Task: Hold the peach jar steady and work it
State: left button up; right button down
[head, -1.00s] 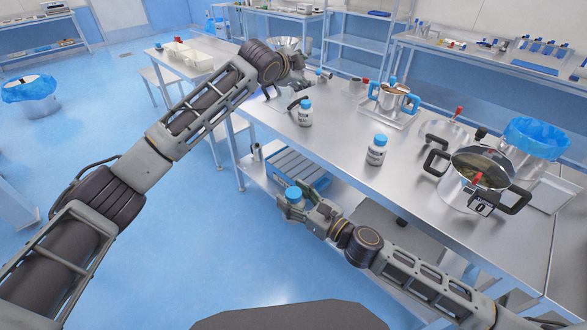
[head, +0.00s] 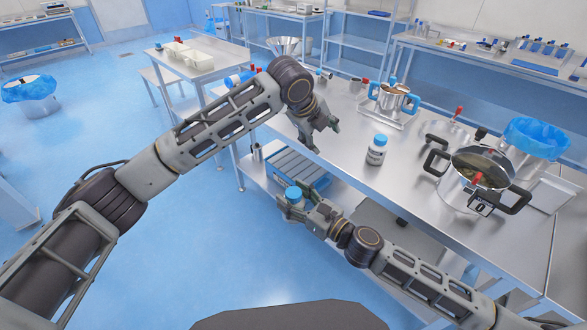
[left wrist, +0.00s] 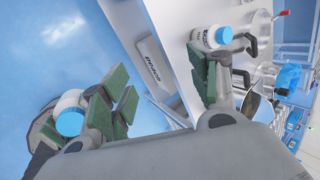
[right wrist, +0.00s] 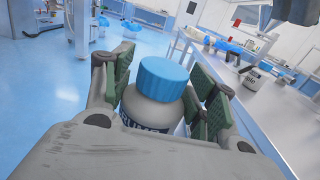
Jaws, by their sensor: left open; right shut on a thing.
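My right gripper (head: 299,206) is shut on a white jar with a blue lid (head: 293,194), held upright in front of the table's edge. In the right wrist view the held jar (right wrist: 158,95) sits between the green finger pads, its label partly covered; I cannot confirm it says peach. My left gripper (head: 324,138) is open and empty, above and to the right of the held jar. In the left wrist view the held jar (left wrist: 70,118) is beyond one finger. A second white jar with a blue lid (head: 376,150) stands upright on the table.
A blue-lined bin (head: 535,137) stands at right. A blue ribbed crate (head: 290,168) sits on the lower shelf.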

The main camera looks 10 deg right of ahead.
aim_at(294, 192)
pick_arm(q)
jog(key=s+a+f+m+g+y, duration=0.1)
jog(key=s+a+m, duration=0.1)
jog(key=s+m, duration=0.1)
jog(key=s+a+f+m+g+y, duration=0.1)
jog(key=s+a+m+y, duration=0.1)
jog(key=m, duration=0.4)
jog(key=s+a+m+g+y, duration=0.1)
jog(key=s+a+m+g, duration=0.1)
jog(key=s+a+m, duration=0.2)
jog(key=shift+s+f+y, duration=0.3)
jog(key=shift+f, duration=0.1)
jog(key=shift+s+a+m, duration=0.1)
jog(key=shift+a+m, duration=0.2)
jog(key=shift+m, duration=1.5)
jog(key=shift+f, duration=0.1)
jog(key=shift+f, duration=3.95)
